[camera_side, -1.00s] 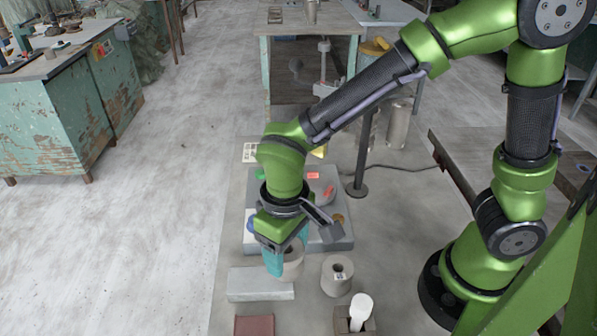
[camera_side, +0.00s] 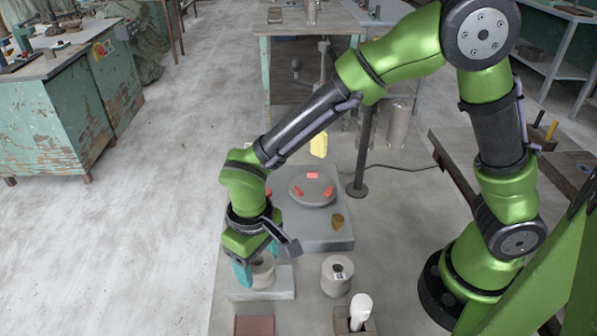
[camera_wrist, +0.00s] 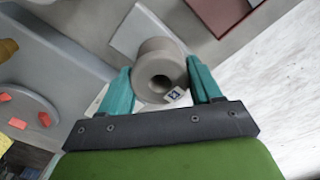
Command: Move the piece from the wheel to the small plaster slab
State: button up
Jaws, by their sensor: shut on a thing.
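The piece (camera_side: 264,271), a grey cylinder with a hole down its middle, is held between the teal fingers of my gripper (camera_side: 258,264). In the wrist view the piece (camera_wrist: 160,62) sits between both fingertips (camera_wrist: 162,88), with a small black-and-white tag on its rim. The small plaster slab (camera_side: 262,295), a flat light grey block, lies directly below or under the piece. I cannot tell whether the piece touches it. The slab also shows in the wrist view (camera_wrist: 127,34), partly hidden by the piece. The wheel (camera_side: 325,192), a round grey disc with red blocks on it, stands behind.
A similar tagged cylinder (camera_side: 337,276) stands right of the slab. A holder with a white-headed tool (camera_side: 361,308) and a reddish-brown tile (camera_side: 254,326) are in front. The wheel's grey base (camera_side: 335,238) lies behind the slab. The floor on the left is clear.

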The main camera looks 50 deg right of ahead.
aim_at(258, 260)
jog(key=o, duration=1.2)
jog(key=shift+f, duration=0.1)
notch_tip(258, 260, up, 12)
jog(key=shift+s+d+r+m+t+y, duration=0.35)
jog(key=shift+s+d+r+m+t, duration=0.75)
jog(key=shift+d, duration=2.3)
jog(key=shift+s+d+r+m+t+y, duration=0.3)
jog(key=shift+s+d+r+m+t, duration=0.7)
jog(key=shift+d, duration=2.4)
jog(key=shift+s+d+r+m+t+y, duration=0.55)
jog(key=shift+s+d+r+t, duration=0.9)
jog(key=shift+d, duration=1.95)
jog(key=shift+s+f, duration=0.1)
